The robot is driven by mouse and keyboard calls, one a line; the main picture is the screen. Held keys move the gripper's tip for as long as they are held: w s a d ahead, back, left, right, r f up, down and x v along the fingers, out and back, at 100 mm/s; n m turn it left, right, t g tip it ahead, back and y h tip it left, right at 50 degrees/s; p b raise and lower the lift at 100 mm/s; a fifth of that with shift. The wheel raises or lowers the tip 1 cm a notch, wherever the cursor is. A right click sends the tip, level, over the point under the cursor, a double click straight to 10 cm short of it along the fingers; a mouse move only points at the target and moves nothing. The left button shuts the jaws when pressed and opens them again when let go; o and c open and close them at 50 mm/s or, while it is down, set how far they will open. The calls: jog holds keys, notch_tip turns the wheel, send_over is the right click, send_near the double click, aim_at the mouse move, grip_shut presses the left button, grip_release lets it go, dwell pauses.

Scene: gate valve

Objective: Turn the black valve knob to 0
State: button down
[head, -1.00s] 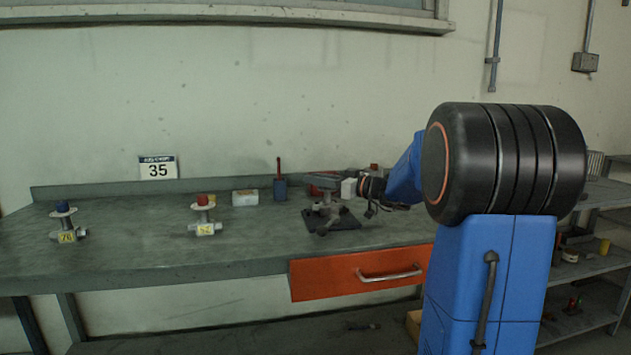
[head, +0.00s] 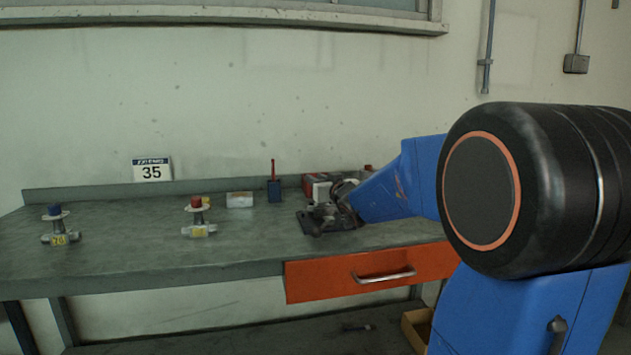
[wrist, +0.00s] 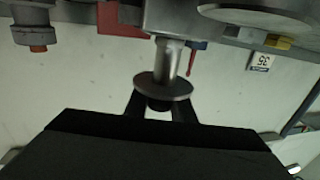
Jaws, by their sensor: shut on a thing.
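The black valve knob (wrist: 158,105) shows in the wrist view at the end of a silvery stem (wrist: 165,62), with a round metal disc (wrist: 163,84) just beyond it. My gripper (wrist: 160,110) has its two dark fingers on either side of the knob and is shut on it. The wrist picture is upside down. In the head view, my blue arm reaches to the dark metal stand (head: 318,222) on the bench, and the knob and my fingertips are hidden or too small to make out. I cannot read a 0 mark on the knob.
On the bench (head: 130,250) stand a valve with a blue knob (head: 55,209) and one with a red knob (head: 196,202). Behind are a white box (head: 239,200), a blue holder (head: 274,190) and a 35 sign (head: 152,170). The orange drawer (head: 320,282) is below.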

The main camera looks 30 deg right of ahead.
jog(key=shift+d+m+h, duration=0.2)
jog(key=shift+m+h, duration=0.3)
jog(key=shift+h, duration=0.3)
jog(key=c, duration=1.5)
grip_release()
jog(key=s+a, duration=0.1)
jog(key=s, duration=0.4)
jog(key=s+a, duration=0.1)
jog(key=s, duration=1.1)
jog(key=shift+s+a, duration=0.1)
jog(key=shift+a, duration=0.3)
